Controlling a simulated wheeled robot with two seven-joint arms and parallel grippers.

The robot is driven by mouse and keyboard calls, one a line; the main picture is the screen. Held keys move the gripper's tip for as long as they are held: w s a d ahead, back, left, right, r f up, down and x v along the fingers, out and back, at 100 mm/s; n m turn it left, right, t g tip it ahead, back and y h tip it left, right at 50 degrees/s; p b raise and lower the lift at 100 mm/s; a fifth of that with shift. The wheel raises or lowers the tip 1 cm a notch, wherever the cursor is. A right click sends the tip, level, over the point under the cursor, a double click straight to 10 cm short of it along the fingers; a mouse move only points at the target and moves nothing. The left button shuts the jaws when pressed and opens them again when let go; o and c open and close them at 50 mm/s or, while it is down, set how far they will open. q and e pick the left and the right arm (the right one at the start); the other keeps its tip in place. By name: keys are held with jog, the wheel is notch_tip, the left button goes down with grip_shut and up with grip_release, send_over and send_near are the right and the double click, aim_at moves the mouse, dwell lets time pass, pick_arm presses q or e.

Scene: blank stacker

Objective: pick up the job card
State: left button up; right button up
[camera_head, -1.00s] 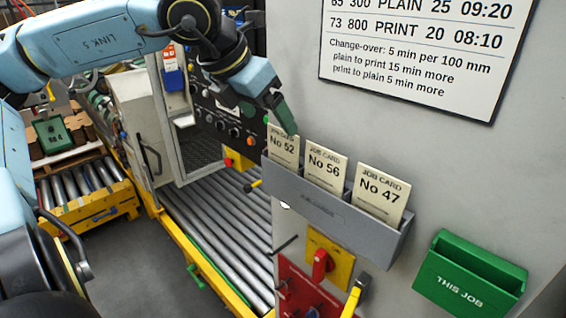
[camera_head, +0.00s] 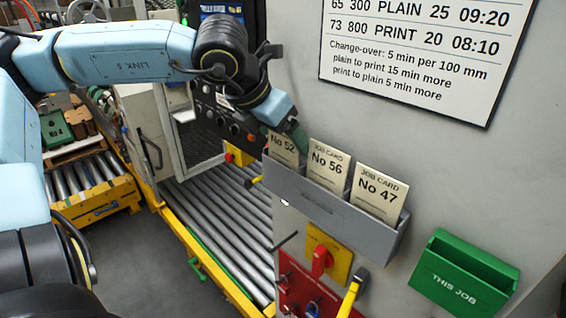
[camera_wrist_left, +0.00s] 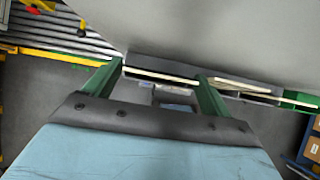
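Cream job cards stand in a grey wall rack (camera_head: 325,207): No 52 (camera_head: 283,150) at the left, No 56 (camera_head: 326,170) in the middle, No 47 (camera_head: 379,193) at the right. My left gripper (camera_head: 301,146) is at the tops of cards No 52 and No 56, and a green finger partly covers No 52. In the left wrist view its two green fingers (camera_wrist_left: 160,72) are spread apart, with the top edge of one card (camera_wrist_left: 163,77) between them. I cannot tell whether they touch it. My right gripper is not in view.
A green THIS JOB holder (camera_head: 463,275) is on the grey wall right of the rack. A sign board (camera_head: 420,60) is above. Below the rack are a red and yellow switch (camera_head: 320,262) and a yellow handle (camera_head: 350,298). A roller conveyor (camera_head: 215,225) runs at the left.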

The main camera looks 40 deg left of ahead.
pick_arm(q)
jog(key=c, duration=1.2)
jog(key=shift+r, duration=0.15)
jog(key=shift+c, duration=0.2)
